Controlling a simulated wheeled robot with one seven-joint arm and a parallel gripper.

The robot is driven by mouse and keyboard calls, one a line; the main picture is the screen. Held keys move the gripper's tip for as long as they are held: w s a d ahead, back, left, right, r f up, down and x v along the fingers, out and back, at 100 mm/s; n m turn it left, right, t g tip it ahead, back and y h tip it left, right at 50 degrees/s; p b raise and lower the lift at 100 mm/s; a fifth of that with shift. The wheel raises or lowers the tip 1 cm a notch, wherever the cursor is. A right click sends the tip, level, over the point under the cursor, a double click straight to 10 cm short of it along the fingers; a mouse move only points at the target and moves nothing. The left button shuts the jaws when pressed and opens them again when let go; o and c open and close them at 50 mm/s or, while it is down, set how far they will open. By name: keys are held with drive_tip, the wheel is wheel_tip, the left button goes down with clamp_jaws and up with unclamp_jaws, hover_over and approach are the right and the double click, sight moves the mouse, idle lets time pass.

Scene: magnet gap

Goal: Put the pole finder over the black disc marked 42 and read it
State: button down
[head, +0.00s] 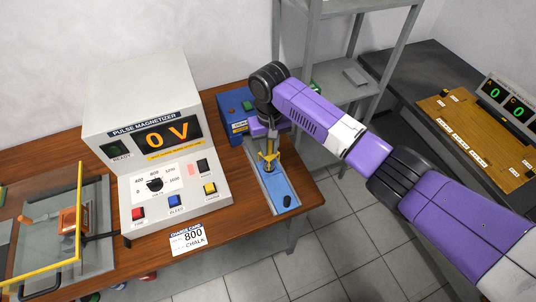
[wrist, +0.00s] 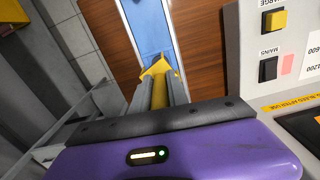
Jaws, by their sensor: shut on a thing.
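My gripper (head: 267,138) is shut on a yellow upright tool (head: 269,160), perhaps the pole finder. In the wrist view, the yellow shaft (wrist: 159,92) lies between my two grey fingers (wrist: 158,96), and its wider end shows beyond them. The tool is at the blue strip (head: 279,185); I cannot tell whether it touches it. A small black piece (head: 287,201) sits near the front end of this strip. No number can be read on it, so I cannot tell whether it is disc 42.
The pulse magnetizer (head: 155,190) reads 0 V, left of the strip. A blue box (head: 236,112) stands behind the strip. A clear guard with a yellow frame (head: 40,225) is far left. A grey shelf rack (head: 345,50) stands behind; a dark bench (head: 415,75) is right.

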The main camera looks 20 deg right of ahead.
sight(269, 153)
drive_tip(key=shift+r+p, duration=0.3)
drive_tip(key=shift+r, duration=1.9)
